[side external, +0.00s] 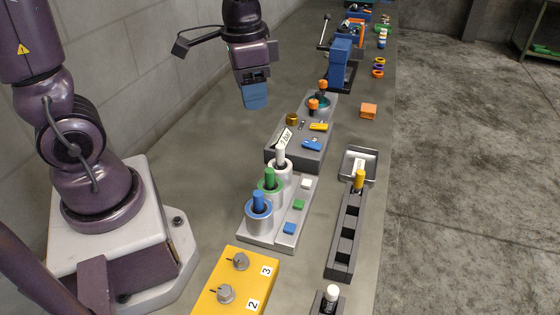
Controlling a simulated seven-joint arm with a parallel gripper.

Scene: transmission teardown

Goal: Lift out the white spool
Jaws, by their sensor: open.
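The white spool (280,156) stands upright in a white-ringed cylinder (284,178) on a grey block (258,232). Only its top part shows above the bore. A green spool (269,176) and a blue spool (258,200) stand upright in matching cylinders nearer the camera. My gripper (255,97) is in the air up and to the left of the white spool, well apart from it. Its blue finger ends point down and its jaws are open. The gap between them is not clear from this side, and I see nothing held.
A slotted dark rack (345,240) and metal tray (371,164) lie to the right. A tilted "bar" tag (283,138) on a grey box stands close behind the white spool. A yellow box (252,270) sits in front.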

